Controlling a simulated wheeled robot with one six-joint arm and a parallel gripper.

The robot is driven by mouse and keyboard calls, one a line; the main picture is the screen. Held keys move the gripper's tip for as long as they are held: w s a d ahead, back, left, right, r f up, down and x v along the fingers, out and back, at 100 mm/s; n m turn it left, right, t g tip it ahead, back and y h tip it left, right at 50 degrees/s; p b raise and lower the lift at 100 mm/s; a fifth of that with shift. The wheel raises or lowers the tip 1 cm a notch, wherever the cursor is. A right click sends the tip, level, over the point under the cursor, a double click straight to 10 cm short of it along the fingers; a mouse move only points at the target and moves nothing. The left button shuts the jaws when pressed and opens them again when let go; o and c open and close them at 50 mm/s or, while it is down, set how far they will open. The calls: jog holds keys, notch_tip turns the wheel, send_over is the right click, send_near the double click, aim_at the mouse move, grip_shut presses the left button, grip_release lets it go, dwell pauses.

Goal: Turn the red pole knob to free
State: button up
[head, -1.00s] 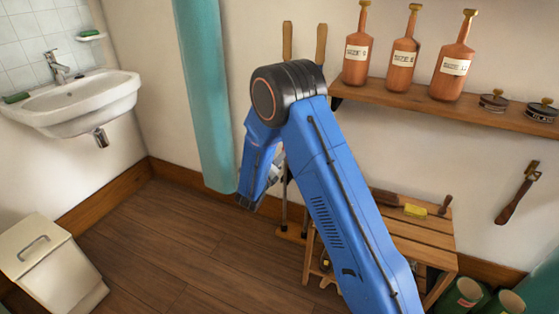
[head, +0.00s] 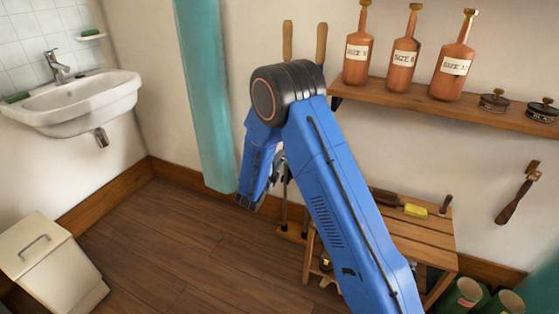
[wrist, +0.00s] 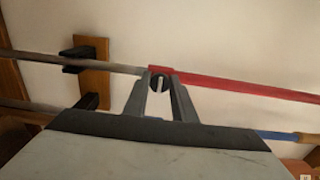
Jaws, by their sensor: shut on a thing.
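The red pole (wrist: 235,84) runs to the right in the wrist view, against a pale wall. Its small dark round knob (wrist: 159,75) is at the left end of the red part, where a grey pole (wrist: 35,62) continues to the left. My gripper (wrist: 160,84) has its two grey fingers on either side of the knob and is shut on it. The knob is partly hidden between the fingertips, and I cannot read any mark on it. In the head view my arm hides the knob and most of the poles.
A wooden bracket with black hooks (wrist: 93,75) stands left of my fingers. A second pole with a blue part (wrist: 275,135) runs below. In the head view a shelf with bottles (head: 440,103) and a slatted wooden bench (head: 425,238) are at right; open floor is at left.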

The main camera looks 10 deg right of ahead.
dwell(0.4)
jog(key=o, duration=1)
jog(key=v, duration=1.7)
jog(key=shift+s+a+r, duration=0.1)
